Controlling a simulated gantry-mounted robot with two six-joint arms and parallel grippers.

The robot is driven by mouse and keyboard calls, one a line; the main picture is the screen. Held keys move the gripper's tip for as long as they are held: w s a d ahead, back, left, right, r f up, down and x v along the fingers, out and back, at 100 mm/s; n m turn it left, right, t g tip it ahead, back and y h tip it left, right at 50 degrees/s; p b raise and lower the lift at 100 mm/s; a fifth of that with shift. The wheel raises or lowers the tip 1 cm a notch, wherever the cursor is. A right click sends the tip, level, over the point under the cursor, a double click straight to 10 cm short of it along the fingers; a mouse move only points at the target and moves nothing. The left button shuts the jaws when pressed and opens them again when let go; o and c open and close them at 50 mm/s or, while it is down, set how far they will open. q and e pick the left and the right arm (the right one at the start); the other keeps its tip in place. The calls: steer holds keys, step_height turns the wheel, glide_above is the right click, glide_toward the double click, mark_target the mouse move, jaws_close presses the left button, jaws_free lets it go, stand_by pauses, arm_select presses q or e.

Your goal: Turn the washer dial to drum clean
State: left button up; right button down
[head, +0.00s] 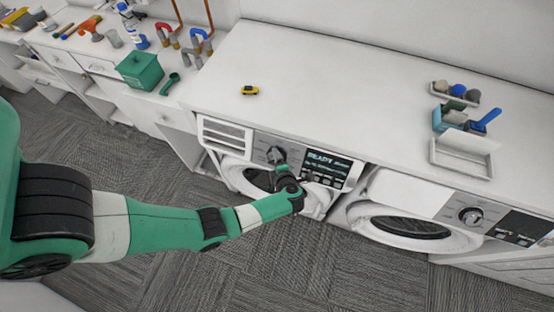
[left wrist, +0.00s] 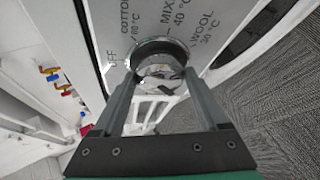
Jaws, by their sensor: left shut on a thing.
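The left washer (head: 235,137) stands under the counter, with a lit display (head: 328,164) reading READY. Its round silver dial (left wrist: 160,48) fills the space between my left gripper's fingers (left wrist: 160,75) in the left wrist view. The gripper is shut on the dial, one finger on each side. Labels COTTON, MIX 40 and WOOL show around the dial, with part of OFF at the left. No drum clean label is readable, and the dial's pointer is hard to make out. In the head view my left gripper (head: 277,158) mostly hides the dial. My right gripper is not in view.
A second machine (head: 410,205) with its own dial (head: 470,215) stands to the right. The carpet in front is clear.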

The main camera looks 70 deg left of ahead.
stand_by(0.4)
arm_select(q)
steer(key=o, duration=1.3)
steer(key=shift+c, duration=0.2)
steer(key=shift+d, duration=0.1)
steer(key=p+v, duration=0.2)
steer(key=v, duration=0.9)
steer(key=shift+d+r, duration=0.15)
steer(key=shift+r, duration=0.05)
